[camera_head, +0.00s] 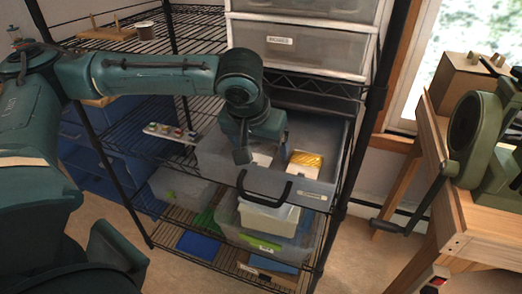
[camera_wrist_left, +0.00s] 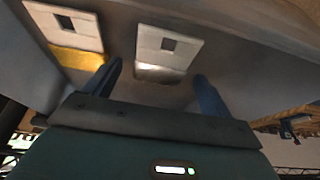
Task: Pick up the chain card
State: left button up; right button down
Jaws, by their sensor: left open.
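An open grey drawer (camera_head: 318,187) holds two cards. One is a white card with a silvery lower band, which looks like the chain card (camera_wrist_left: 165,48); it lies between and beyond my fingers in the left wrist view. In the head view, this card (camera_head: 262,159) is partly hidden by my gripper. The other card (camera_head: 304,163) has a gold band and lies to its right; in the left wrist view, the gold-banded card (camera_wrist_left: 68,32) is at the left. My left gripper (camera_head: 255,152) is open and empty over the drawer, its fingers (camera_wrist_left: 157,85) apart. My right gripper is out of view.
Lidded bins (camera_head: 266,218) sit on the shelf below. Small bottles (camera_head: 171,132) stand left on the wire rack. A wooden bench (camera_head: 480,222) with a green machine is right.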

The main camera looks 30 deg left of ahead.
pick_arm(q)
jog(key=c, duration=1.1)
jog(key=shift+r, duration=0.1)
